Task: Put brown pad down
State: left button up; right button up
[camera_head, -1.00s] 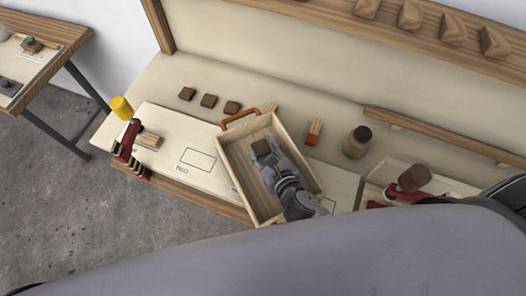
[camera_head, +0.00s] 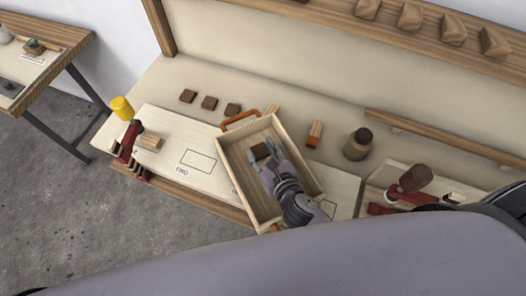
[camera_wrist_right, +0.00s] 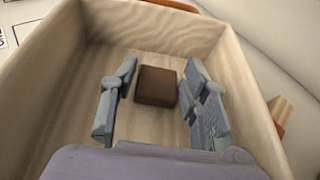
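The brown pad (camera_head: 261,151) lies on the floor of a wooden box with orange handles (camera_head: 228,165). In the right wrist view the brown pad (camera_wrist_right: 156,86) sits flat between the spread fingers, with gaps on both sides. My right gripper (camera_head: 265,157) is inside the box, open and empty, with its fingertips beside the pad. It also shows in the right wrist view (camera_wrist_right: 158,100). My left gripper is not in view.
A brown jar (camera_head: 357,143) and a small orange-ended block (camera_head: 314,134) stand to the right. Red clamps (camera_head: 127,141) hold the board at left. A wooden ledge (camera_head: 440,142) runs behind.

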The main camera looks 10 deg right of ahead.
aim_at(263, 159)
jog(key=shift+o, duration=1.4)
jog(key=f, duration=0.1)
jog(key=s+f, duration=0.1)
jog(key=f, duration=0.1)
jog(key=shift+s+d, duration=0.1)
jog(key=shift+s, duration=0.05)
jog(key=shift+r+p, duration=0.4)
jog(key=shift+r, duration=0.15)
jog(key=shift+g, duration=0.3)
jog(key=v, duration=0.2)
jog(key=b+v, duration=0.1)
jog(key=v, duration=0.3)
jog(key=shift+s+d+r, duration=0.1)
jog(key=shift+s+r, duration=0.1)
jog(key=shift+r, duration=0.35)
jog(key=shift+w, duration=0.1)
jog(key=shift+r, duration=0.1)
